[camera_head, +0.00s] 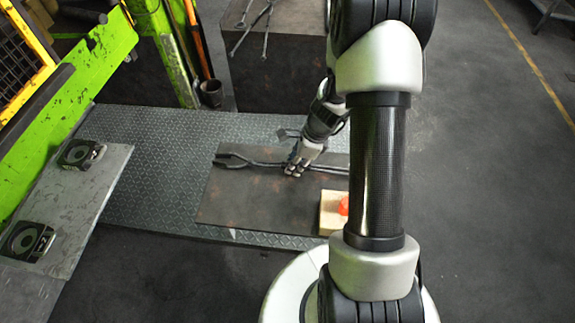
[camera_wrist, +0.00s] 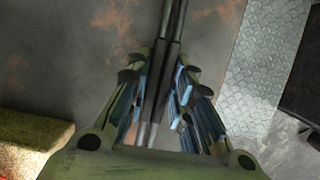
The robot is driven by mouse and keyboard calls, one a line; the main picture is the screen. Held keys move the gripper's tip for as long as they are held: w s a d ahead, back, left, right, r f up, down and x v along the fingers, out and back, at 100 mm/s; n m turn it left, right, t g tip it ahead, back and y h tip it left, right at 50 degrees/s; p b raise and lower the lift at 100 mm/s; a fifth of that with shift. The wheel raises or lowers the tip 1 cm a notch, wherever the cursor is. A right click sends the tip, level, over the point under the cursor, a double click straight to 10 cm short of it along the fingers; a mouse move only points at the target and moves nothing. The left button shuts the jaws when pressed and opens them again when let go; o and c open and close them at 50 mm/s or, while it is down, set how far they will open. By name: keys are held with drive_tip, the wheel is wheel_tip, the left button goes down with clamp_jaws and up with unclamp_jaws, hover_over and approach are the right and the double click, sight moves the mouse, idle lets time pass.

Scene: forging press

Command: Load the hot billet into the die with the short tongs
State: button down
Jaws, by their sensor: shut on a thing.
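A pair of dark tongs (camera_head: 245,163) extends across the rusty dark plate, its jaws to the left. My gripper (camera_head: 297,166) is shut on the tongs around their middle. In the wrist view the two tong bars (camera_wrist: 172,40) run between the fingers of my gripper (camera_wrist: 160,85). I cannot tell whether the tongs touch the plate. The glowing orange-red billet (camera_head: 343,206) sits on a pale block (camera_head: 331,212) at the plate's right front, partly hidden by my arm. Two dark die-like blocks (camera_head: 82,153) (camera_head: 27,240) with round recesses stand on the grey bench at left.
The rusty plate (camera_head: 240,205) lies over a tread-plate surface (camera_head: 160,180). Another set of tongs (camera_head: 262,18) lies on a dark block (camera_head: 285,70) at the back. A green machine frame (camera_head: 95,60) rises at left. Open floor (camera_head: 490,180) lies at right.

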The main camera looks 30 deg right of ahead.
drive_tip(key=shift+d+f, duration=0.1)
drive_tip(key=shift+f, duration=0.05)
drive_tip(key=shift+w+r+p, duration=0.2)
drive_tip(key=shift+r+p, duration=0.35)
drive_tip(key=shift+p, duration=0.15)
wheel_tip(320, 180, up, 9)
drive_tip(key=p, duration=0.8)
